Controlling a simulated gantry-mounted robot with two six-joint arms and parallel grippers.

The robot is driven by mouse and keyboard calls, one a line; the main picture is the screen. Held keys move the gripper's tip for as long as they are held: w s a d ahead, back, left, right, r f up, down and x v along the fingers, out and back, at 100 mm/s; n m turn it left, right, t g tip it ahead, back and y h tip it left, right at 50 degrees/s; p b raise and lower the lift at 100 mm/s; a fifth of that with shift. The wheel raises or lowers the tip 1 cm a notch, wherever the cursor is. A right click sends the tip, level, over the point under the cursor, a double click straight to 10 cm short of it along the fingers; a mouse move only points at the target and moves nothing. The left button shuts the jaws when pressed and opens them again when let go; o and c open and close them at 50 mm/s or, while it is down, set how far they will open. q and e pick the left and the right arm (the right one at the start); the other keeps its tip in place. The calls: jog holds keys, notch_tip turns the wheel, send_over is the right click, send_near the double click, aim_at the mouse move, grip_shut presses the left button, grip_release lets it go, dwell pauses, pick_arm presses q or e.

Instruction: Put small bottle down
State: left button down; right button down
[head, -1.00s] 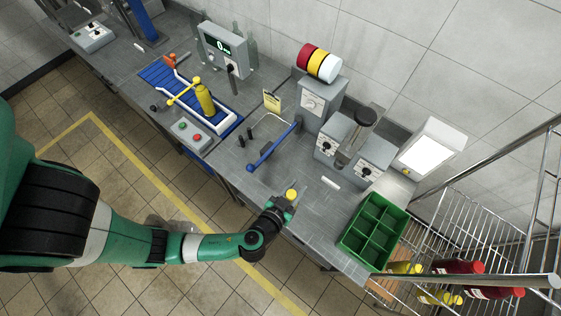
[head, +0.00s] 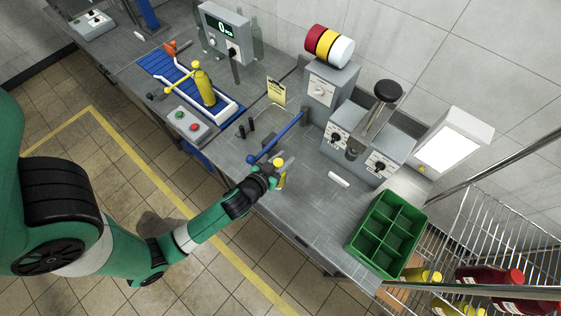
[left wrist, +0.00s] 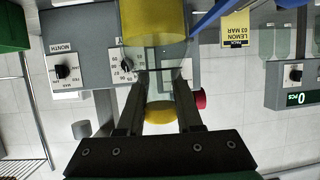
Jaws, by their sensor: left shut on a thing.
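The small bottle (head: 281,181) has a yellow cap and a yellow lower part, and stands roughly upright in my left gripper (head: 276,178). In the left wrist view, which looks upside down, the bottle (left wrist: 155,18) shows its yellow part at the top, a clear middle and the yellow cap below. My left gripper (left wrist: 160,75) is shut on its clear middle. The gripper is over the front part of the grey bench (head: 310,205). I cannot tell whether the bottle's base touches the bench. My right gripper is not in view.
A blue lever (head: 277,138) is just behind the gripper. A white bar (head: 339,179) lies to the right, before the grey dial machines (head: 367,145). A green divided crate (head: 388,233) stands at the bench's right end.

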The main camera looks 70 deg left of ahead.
pick_arm(q)
notch_tip(320, 180, down, 6)
jog(key=a+b, duration=0.1)
jog(key=a, duration=0.1)
jog(key=shift+a+r, duration=0.15)
jog(key=shift+r, duration=0.05)
jog(key=shift+f+b, duration=0.2)
jog(key=shift+b, duration=0.15)
jog(key=c, duration=0.6)
grip_release()
jog(key=shift+r, duration=0.1)
